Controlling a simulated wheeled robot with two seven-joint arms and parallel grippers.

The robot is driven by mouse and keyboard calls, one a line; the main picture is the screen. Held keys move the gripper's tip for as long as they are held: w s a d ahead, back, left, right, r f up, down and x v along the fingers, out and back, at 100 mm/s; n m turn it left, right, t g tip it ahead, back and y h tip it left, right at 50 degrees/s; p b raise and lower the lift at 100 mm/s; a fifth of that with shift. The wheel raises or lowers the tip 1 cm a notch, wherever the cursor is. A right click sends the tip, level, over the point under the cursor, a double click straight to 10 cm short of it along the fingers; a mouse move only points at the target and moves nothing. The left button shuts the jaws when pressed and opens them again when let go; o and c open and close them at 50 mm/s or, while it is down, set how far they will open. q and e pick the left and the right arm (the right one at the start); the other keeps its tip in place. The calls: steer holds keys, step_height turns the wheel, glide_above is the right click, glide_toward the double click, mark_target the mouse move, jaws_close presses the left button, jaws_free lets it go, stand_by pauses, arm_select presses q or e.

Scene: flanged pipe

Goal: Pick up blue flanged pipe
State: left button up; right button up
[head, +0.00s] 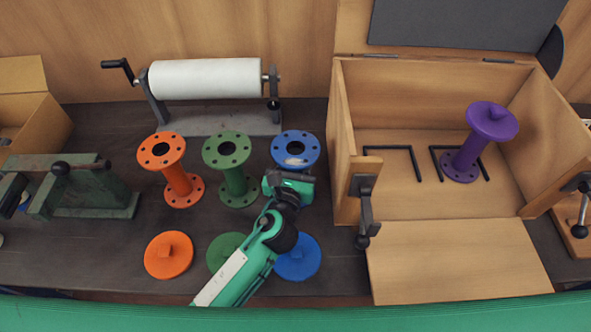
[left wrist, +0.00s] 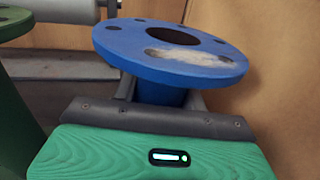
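The blue flanged pipe (head: 295,149) stands upright at the right end of a row of three pipes, beside the wooden crate. Its top flange, with a pale worn patch, fills the upper middle of the left wrist view (left wrist: 170,55). My left gripper (head: 290,172) is at the near side of the pipe, just below the top flange. Its fingers (left wrist: 160,92) lie on both sides of the pipe's neck, close to it. The flange hides the fingertips, so I cannot tell if they press on the pipe. The pipe's lower part is hidden behind my gripper. My right gripper is not in view.
A green pipe (head: 229,168) stands close left of it, then an orange pipe (head: 172,170). Orange (head: 168,255), green (head: 222,250) and blue (head: 299,259) discs lie in front. The open wooden crate (head: 342,150) at right holds a purple pipe (head: 480,140). A paper roll (head: 205,79) stands behind.

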arm_select(q)
steer(key=shift+r, duration=0.1)
jaws_close()
